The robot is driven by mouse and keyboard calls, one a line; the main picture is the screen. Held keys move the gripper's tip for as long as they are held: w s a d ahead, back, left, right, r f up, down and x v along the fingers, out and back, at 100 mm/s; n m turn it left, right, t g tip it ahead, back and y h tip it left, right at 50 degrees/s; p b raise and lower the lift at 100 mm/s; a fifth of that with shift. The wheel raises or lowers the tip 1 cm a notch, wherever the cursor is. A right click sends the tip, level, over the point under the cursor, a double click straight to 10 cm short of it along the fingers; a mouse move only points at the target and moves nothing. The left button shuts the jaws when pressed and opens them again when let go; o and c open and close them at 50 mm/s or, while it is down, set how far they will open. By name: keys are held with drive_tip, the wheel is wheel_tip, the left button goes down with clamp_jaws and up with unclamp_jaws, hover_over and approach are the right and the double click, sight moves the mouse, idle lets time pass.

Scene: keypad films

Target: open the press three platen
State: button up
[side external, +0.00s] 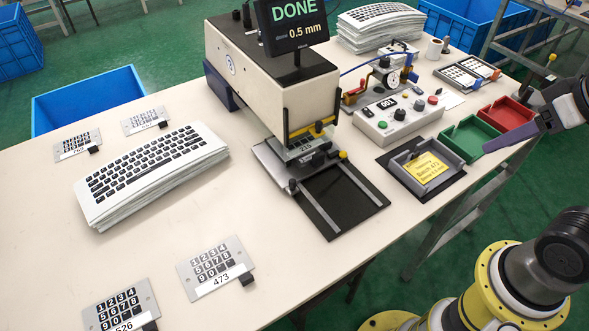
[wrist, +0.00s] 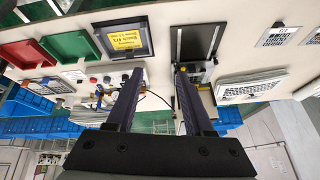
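The press (side external: 270,75) is a cream machine whose display (side external: 292,22) reads DONE 0.5 mm. Under its head is a grey platen plate (side external: 272,165), with a yellow knob (side external: 343,155) near its right side. The platen sits at the press end of a black base with two grey rails (side external: 345,200), whose front part is bare. The head partly hides what lies on the platen. My gripper (side external: 487,149) is at the right, near the green and red trays, well apart from the platen. In the wrist view my gripper (wrist: 160,72) has its two dark fingers spread, with nothing between them.
A control box (side external: 398,116) and a grey frame holding a yellow note (side external: 428,168) stand right of the press. Green (side external: 468,138) and red (side external: 506,114) trays lie near my gripper. A stack of keyboard films (side external: 155,170) and several keypad plates (side external: 215,266) lie left.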

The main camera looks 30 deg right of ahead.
drive_tip(key=w+a+r+m, duration=0.1)
drive_tip(key=w+r+m, duration=0.3)
drive_tip(key=w+r, duration=0.25)
drive_tip(key=m+g, duration=0.3)
drive_tip(key=g, duration=0.3)
hover_over(292, 181)
wheel_tip(292, 181, down, 17)
wheel_tip(292, 181, down, 14)
drive_tip(key=shift+r, duration=0.25)
clamp_jaws()
